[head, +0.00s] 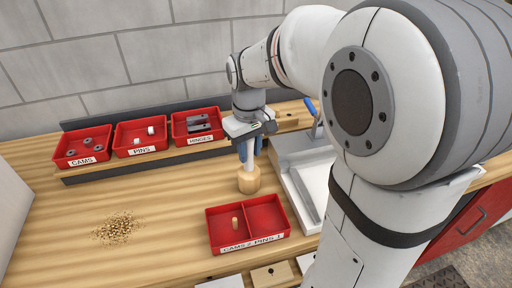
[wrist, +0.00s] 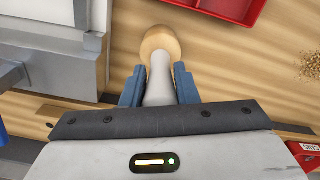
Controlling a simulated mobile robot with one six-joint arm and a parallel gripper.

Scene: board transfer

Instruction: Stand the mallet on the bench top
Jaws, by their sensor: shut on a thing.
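The mallet has a pale round wooden head (head: 249,181) and a light grey handle. It is upright, head down, over the wooden bench top (head: 165,190); I cannot tell whether the head touches the wood. My gripper (head: 252,148) is shut on the handle above the head. In the wrist view, the blue fingers of my gripper (wrist: 159,90) lie on both sides of the mallet's handle (wrist: 159,76). Part of the handle is hidden by the fingers and the gripper body.
A two-part red tray (head: 284,233) with a wooden pin in its left compartment stands just in front of the mallet. A grey-white tray (head: 285,158) is close on the right. Red bins (head: 82,160) line the back shelf. Wood shavings (head: 118,229) lie left; bench between is clear.

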